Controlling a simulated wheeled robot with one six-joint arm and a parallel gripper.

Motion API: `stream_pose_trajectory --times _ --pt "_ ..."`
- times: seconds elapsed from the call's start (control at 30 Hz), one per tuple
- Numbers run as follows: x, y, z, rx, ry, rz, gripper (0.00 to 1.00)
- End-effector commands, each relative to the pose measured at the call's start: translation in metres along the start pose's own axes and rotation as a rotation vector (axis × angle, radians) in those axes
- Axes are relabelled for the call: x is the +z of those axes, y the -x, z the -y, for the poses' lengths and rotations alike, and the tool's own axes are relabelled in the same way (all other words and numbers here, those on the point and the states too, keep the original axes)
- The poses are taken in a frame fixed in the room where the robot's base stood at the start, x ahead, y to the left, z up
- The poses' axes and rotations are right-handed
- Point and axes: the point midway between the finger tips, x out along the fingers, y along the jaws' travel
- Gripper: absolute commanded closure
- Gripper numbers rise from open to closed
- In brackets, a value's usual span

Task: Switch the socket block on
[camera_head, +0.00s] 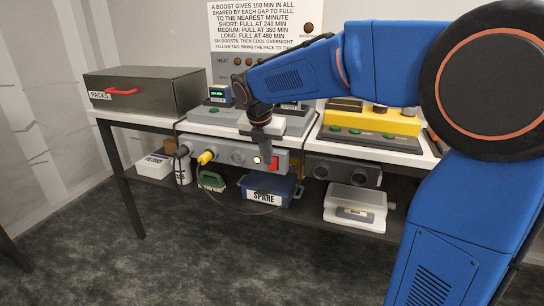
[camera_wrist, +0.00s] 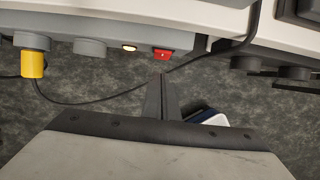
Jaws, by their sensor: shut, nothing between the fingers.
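The grey socket block (camera_head: 222,150) is fixed along the front edge of the bench, with several round sockets. A yellow plug (camera_head: 206,157) sits in its left part and also shows in the wrist view (camera_wrist: 33,66). At its right end is a red switch (camera_head: 272,163), seen also in the wrist view (camera_wrist: 163,53). A small round lamp (camera_wrist: 129,47) beside the switch glows pale yellow. My gripper (camera_wrist: 162,80) is shut and empty, its tips just in front of the red switch. I cannot tell whether they touch it. The switch's tilt is too small to read.
A darker socket strip (camera_head: 342,171) is to the right. A black cable (camera_wrist: 95,100) loops below the block. On the lower shelf are a blue SPARE bin (camera_head: 268,190) and a white box device (camera_head: 355,205). A PACKS case (camera_head: 150,90) stands on the bench at left.

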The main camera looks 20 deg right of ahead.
Motion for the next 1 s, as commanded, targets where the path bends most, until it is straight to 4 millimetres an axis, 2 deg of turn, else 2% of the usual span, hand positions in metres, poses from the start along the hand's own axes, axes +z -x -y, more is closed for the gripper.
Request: stream_pose_trajectory --times 0.07,0.3,0.5,0.7,1.0 --pt "-0.008 0.007 -0.007 0.001 0.002 0.001 1.00" --pt "0.007 0.056 -0.005 0.002 -0.002 0.003 1.00" --pt "0.015 0.085 -0.005 0.001 -0.001 0.002 1.00" --pt "0.018 0.099 -0.005 0.000 -0.001 0.001 1.00" --pt "0.018 0.101 -0.004 0.000 -0.001 0.000 1.00"
